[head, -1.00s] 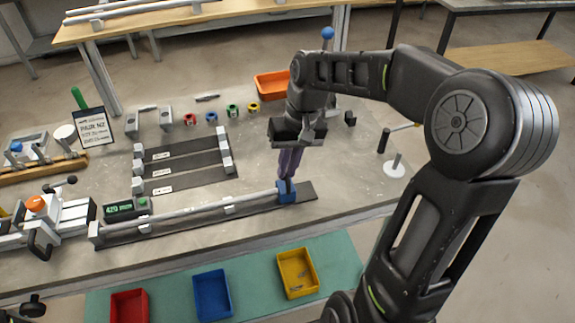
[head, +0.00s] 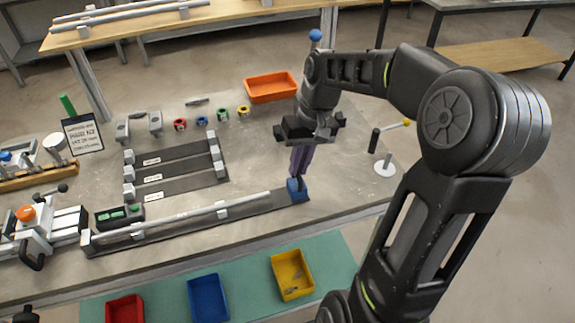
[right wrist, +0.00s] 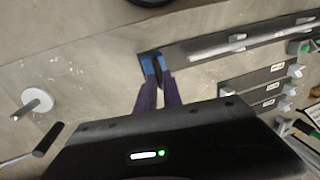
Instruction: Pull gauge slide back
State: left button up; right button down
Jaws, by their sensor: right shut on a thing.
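The gauge slide is a small blue block (head: 297,190) at the right end of a long dark rail (head: 258,206) on the bench. A light tube (head: 205,212) lies along the rail, and a short gap separates its right end from the slide. My right gripper (head: 299,180) points down with its purple fingers shut on the slide. In the right wrist view the blue slide (right wrist: 149,66) shows at the fingertips, partly hidden by them. A small display box (head: 119,216) stands by the rail's left part. My left gripper is not in view.
Red (head: 126,309), blue (head: 208,298) and yellow (head: 292,275) bins lie along the front on a green mat. An orange bin (head: 271,87) is at the back. A white stand (head: 385,168) is right of the gripper. Shorter dark rails (head: 180,182) lie behind the long rail.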

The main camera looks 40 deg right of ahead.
jog(key=c, duration=1.5)
grip_release()
jog(key=shift+r, duration=0.1)
jog(key=r, duration=0.2)
jog(key=d+r, duration=0.1)
jog(key=r, duration=0.4)
jog(key=shift+s+d+r+b, duration=0.2)
jog(key=shift+s+r+b, duration=0.05)
jog(key=shift+b, duration=0.1)
